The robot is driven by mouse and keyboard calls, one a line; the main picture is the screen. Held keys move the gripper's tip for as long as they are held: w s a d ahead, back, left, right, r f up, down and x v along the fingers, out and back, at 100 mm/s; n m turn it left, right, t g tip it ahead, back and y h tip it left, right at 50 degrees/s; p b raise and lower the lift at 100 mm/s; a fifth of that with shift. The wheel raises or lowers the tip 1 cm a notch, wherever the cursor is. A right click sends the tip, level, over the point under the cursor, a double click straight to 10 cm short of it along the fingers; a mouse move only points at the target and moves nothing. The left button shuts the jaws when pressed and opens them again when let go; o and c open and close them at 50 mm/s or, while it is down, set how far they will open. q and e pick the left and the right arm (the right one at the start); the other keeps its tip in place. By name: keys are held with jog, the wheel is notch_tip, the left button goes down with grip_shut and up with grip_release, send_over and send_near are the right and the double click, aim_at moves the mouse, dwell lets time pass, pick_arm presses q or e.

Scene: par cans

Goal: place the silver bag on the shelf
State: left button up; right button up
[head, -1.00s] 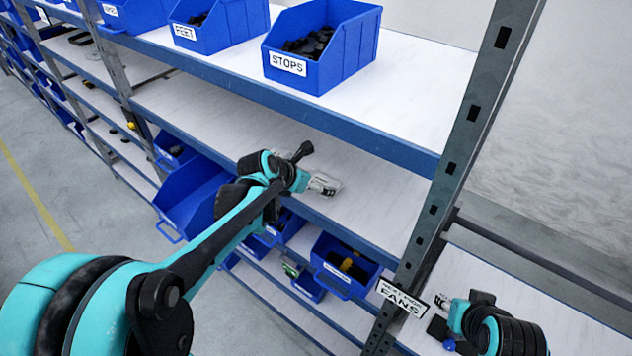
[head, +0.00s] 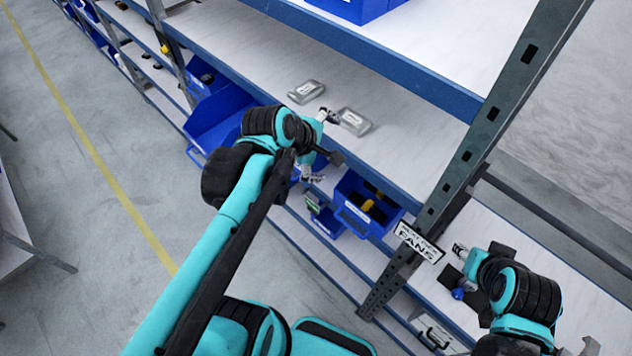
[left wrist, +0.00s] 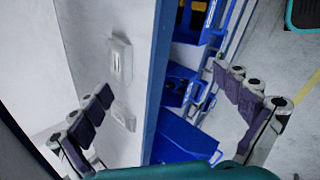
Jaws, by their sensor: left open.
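Two silver bags lie flat on the white middle shelf (head: 255,62), side by side near its front edge. The right one (head: 354,121) is closest to my left gripper, and the other bag (head: 306,92) is a little to the left. My left gripper (head: 321,147) is open and empty at the shelf's front edge, with one finger by the right bag and the other lower, outside the edge. In the left wrist view both bags, one (left wrist: 121,60) above the other (left wrist: 123,115), lie left of the gap between the fingers (left wrist: 168,110). My right gripper (head: 459,268) is at the lower right, its jaws unclear.
Blue bins (head: 218,122) hang below the shelf edge, one holding yellow and black items (head: 367,207). A metal upright (head: 480,140) with a FANS sign (head: 419,243) stands to the right. The shelf right of the bags is clear.

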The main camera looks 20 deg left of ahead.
pick_arm(q)
jog(key=s+f+m+y, duration=0.1)
jog(key=s+m, duration=0.3)
jog(key=m, duration=0.5)
jog(key=s+f+m, duration=0.4)
jog(key=m, duration=0.5)
jog(key=shift+s+d+f+y, duration=0.15)
jog(key=shift+s+d+y, duration=0.25)
jog(key=shift+d, duration=0.05)
